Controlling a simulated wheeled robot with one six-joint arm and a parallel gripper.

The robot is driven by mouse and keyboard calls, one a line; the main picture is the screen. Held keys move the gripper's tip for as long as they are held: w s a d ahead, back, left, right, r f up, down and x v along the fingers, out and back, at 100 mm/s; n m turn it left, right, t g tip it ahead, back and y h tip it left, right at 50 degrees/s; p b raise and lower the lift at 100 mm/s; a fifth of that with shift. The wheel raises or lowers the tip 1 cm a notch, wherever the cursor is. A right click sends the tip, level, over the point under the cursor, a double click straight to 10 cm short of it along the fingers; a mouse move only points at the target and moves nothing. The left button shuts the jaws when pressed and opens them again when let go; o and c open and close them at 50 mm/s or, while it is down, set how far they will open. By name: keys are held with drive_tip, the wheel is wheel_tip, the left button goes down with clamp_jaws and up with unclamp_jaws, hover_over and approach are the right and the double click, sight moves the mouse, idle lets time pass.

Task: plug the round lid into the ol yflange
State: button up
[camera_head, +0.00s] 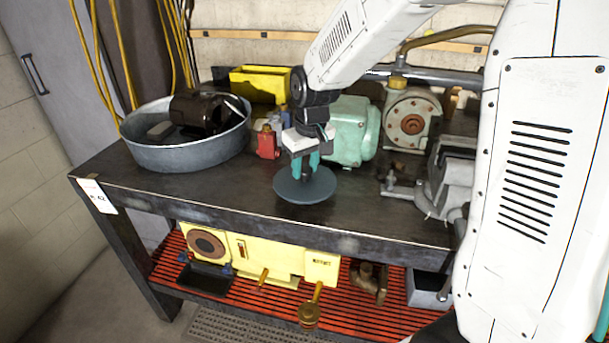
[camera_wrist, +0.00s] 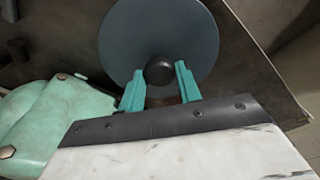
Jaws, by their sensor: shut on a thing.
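The round lid (camera_head: 305,190) is a blue-grey disc with a dark knob in its centre. It lies flat at or just above the bench top, near the front edge; I cannot tell whether it touches. My gripper (camera_head: 305,171) points down and is shut on the knob with its teal fingers. In the wrist view the lid (camera_wrist: 160,28) fills the top middle, with the knob between the fingertips of my gripper (camera_wrist: 159,78). A yellow machine (camera_head: 206,243) on the lower shelf has a round brown-centred flange. A grey machine (camera_head: 410,124) on the bench has another. No readable label tells which is oily.
A green motor (camera_head: 352,130) stands close behind the lid; it also shows in the wrist view (camera_wrist: 50,125). A metal tub (camera_head: 185,155) stands left, a red part (camera_head: 267,142) nearer, a vise (camera_head: 450,180) right. The bench front (camera_head: 200,192) left of the lid is clear.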

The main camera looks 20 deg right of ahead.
drive_tip(key=s+d, duration=0.3)
drive_tip(key=s, duration=0.4)
drive_tip(key=s+d+r, duration=0.1)
drive_tip(key=s+d, duration=0.2)
drive_tip(key=s, duration=0.5)
drive_tip(key=shift+r, duration=0.15)
drive_tip(key=shift+w, duration=0.1)
